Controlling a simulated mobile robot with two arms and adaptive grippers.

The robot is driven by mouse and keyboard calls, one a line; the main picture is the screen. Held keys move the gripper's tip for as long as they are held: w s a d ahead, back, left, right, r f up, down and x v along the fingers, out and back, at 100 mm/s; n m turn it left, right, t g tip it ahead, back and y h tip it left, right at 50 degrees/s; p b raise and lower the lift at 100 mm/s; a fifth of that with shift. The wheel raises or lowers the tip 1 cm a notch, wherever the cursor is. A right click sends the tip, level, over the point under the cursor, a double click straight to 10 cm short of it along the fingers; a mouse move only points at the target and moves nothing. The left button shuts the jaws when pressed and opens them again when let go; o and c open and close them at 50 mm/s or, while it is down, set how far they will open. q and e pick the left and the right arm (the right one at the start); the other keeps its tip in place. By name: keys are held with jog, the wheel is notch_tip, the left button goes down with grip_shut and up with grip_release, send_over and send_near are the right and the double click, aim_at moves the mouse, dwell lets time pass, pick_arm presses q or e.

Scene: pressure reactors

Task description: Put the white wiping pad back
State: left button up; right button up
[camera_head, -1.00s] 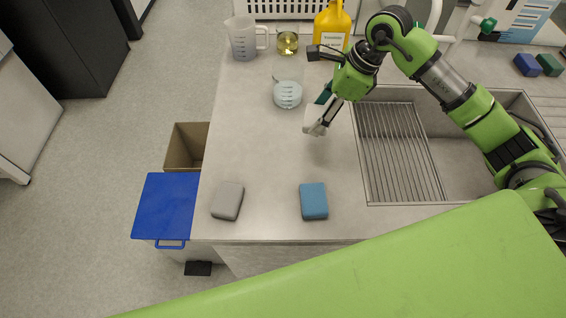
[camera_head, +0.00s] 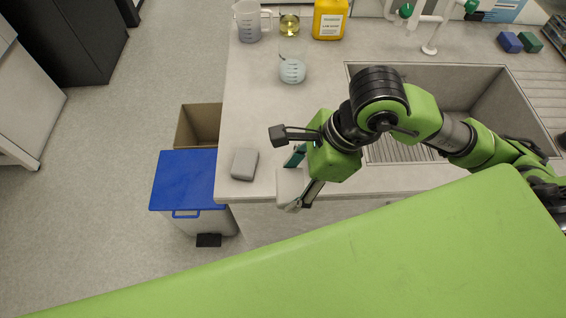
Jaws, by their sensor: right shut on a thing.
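The white wiping pad (camera_head: 289,184) is held in the fingers of my right gripper (camera_head: 296,190), which is shut on it. In the head view they appear over the counter's front edge, right of a grey pad (camera_head: 244,164). I cannot tell how high above the counter the white pad is. My left gripper is not in view.
The grey counter (camera_head: 250,115) is clear behind the grey pad. A round flask (camera_head: 292,70), a beaker (camera_head: 248,22) and a yellow bottle (camera_head: 329,20) stand at the back. A sink (camera_head: 495,100) lies right. A blue-lidded bin (camera_head: 185,178) stands left.

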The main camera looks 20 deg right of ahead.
jog(key=shift+w+d+f+b, duration=0.2)
jog(key=shift+w+f+b, duration=0.6)
jog(key=shift+b, duration=0.35)
jog(key=w+f+p, duration=0.1)
jog(key=w+f, duration=0.1)
jog(key=w, duration=0.1)
jog(key=w+d+f+p, duration=0.1)
jog(key=w+f+p, duration=0.1)
jog(key=w, duration=0.2)
jog(key=w+d+f+p, duration=0.1)
jog(key=w+f, duration=0.1)
jog(key=w, duration=0.1)
jog(key=shift+w+f+p, duration=0.3)
jog(key=shift+f, duration=0.05)
jog(key=shift+w+f, duration=0.3)
jog(key=shift+f, duration=0.15)
jog(key=shift+w+f+p, duration=0.15)
jog(key=shift+f+p, duration=0.2)
jog(key=shift+p, duration=0.05)
notch_tip(320, 180, down, 2)
jog(key=shift+f+p, duration=0.15)
jog(key=shift+p, duration=0.55)
jog(key=shift+d+f, duration=0.1)
jog(key=shift+f, duration=0.1)
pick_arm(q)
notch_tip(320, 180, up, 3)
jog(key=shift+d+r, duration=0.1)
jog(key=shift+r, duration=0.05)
